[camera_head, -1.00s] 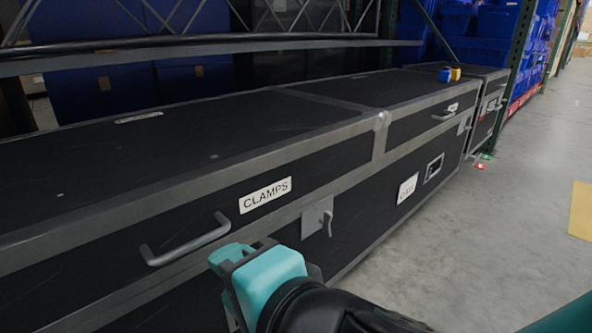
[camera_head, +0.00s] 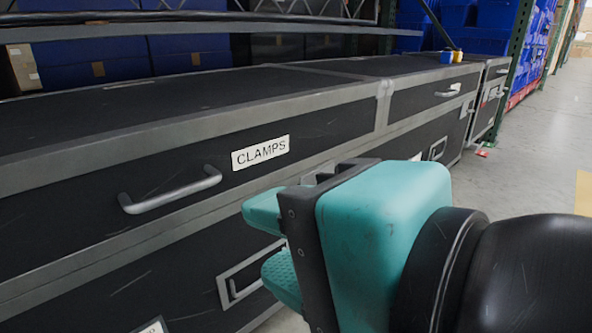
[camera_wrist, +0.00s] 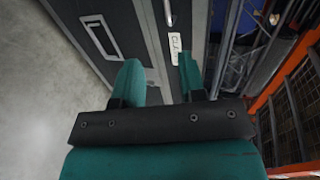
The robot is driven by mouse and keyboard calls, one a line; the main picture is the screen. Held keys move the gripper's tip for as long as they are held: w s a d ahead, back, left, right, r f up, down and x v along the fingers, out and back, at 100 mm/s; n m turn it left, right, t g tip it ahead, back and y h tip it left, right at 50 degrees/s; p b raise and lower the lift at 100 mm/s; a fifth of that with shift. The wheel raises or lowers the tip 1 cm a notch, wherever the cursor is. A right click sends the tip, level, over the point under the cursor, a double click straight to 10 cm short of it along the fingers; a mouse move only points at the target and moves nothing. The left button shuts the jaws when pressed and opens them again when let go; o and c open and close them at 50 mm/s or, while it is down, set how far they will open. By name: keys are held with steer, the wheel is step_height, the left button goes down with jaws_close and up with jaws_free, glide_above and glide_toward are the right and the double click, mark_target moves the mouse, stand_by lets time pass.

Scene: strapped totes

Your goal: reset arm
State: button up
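My gripper (camera_head: 268,246) is teal with a dark bracket and stands in front of the black cases in the head view. Its two fingers are spread apart with nothing between them. In the wrist view my gripper (camera_wrist: 160,80) also shows an empty gap between the fingers, with the case front beyond. The upper case (camera_head: 200,105) has a "CLAMPS" label (camera_head: 260,152) and a grey bar handle (camera_head: 170,192). The gripper is to the right of and below the handle, apart from it.
A lower case (camera_head: 120,285) with a recessed handle (camera_head: 250,278) sits under the clamps drawer. A blue and yellow item (camera_head: 450,56) lies on the far case top. Concrete floor (camera_head: 530,160) is clear at right. Orange mesh racking (camera_wrist: 290,115) shows in the wrist view.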

steer(key=shift+w, duration=0.1)
steer(key=w+d+r+n+g+h+p, duration=0.35)
steer(key=w+d+n+h+p, duration=0.35)
steer(key=p, duration=0.5)
steer(key=s+d+r+n+g+y+p, duration=0.1)
steer(key=s+d+r+n+g+p, duration=0.3)
steer(key=d+r+n+g+p, duration=0.6)
step_height(320, 180, up, 37)
steer(key=a+t+p, duration=0.1)
steer(key=t+p, duration=0.2)
steer(key=p, duration=3.7)
steer(key=shift+s+a+r+m, duration=0.15)
steer(key=shift+s+a+m, duration=0.05)
steer(key=shift+s+m, duration=0.2)
steer(key=shift+c, duration=0.4)
